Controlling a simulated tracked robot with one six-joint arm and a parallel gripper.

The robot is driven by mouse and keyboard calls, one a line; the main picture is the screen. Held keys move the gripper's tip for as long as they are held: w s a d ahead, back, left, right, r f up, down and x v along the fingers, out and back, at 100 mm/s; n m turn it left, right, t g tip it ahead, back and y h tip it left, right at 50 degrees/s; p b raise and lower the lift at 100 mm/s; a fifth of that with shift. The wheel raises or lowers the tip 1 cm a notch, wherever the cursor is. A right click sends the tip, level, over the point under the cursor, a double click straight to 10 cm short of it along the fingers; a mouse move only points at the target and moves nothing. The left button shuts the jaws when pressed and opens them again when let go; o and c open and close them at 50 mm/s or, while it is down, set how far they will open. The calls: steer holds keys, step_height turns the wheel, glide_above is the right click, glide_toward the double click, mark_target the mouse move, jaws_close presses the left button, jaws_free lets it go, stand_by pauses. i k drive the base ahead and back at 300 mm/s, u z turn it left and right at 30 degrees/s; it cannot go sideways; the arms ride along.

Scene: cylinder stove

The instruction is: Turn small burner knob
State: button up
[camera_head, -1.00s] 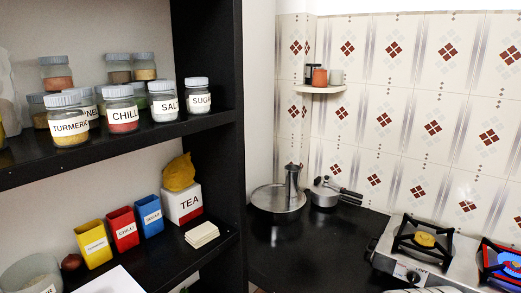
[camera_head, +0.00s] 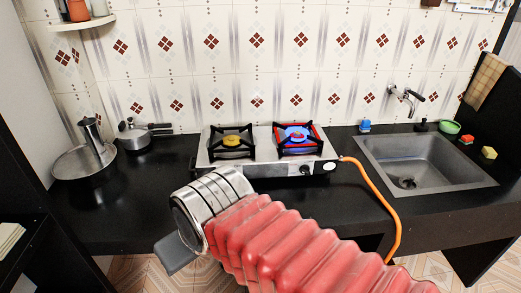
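The two-burner stove (camera_head: 266,150) stands on the black counter against the tiled wall. Its left burner (camera_head: 232,141) has a brass head under a black grate. Its right burner (camera_head: 297,136) glows blue inside a red-edged plate. A white knob with a dark centre (camera_head: 329,166) shows at the right of the stove's front, with a dark round part (camera_head: 306,170) beside it. My arm covers part of the stove's front left, and no left knob shows. My gripper (camera_head: 177,253) is at the arm's lower left end, well apart from the knobs; its fingers are mostly hidden.
An orange hose (camera_head: 387,195) curves down from the stove's right end. A steel sink (camera_head: 425,165) is at the right, a pan (camera_head: 84,163) and a pot (camera_head: 134,136) at the left. Bare counter lies between the pot and my arm.

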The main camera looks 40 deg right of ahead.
mark_target(304, 168)
steer(key=z, duration=0.55)
steer(key=k, duration=1.35)
steer(key=z, duration=0.8)
steer(key=i, duration=1.55)
steer(key=u, duration=0.1)
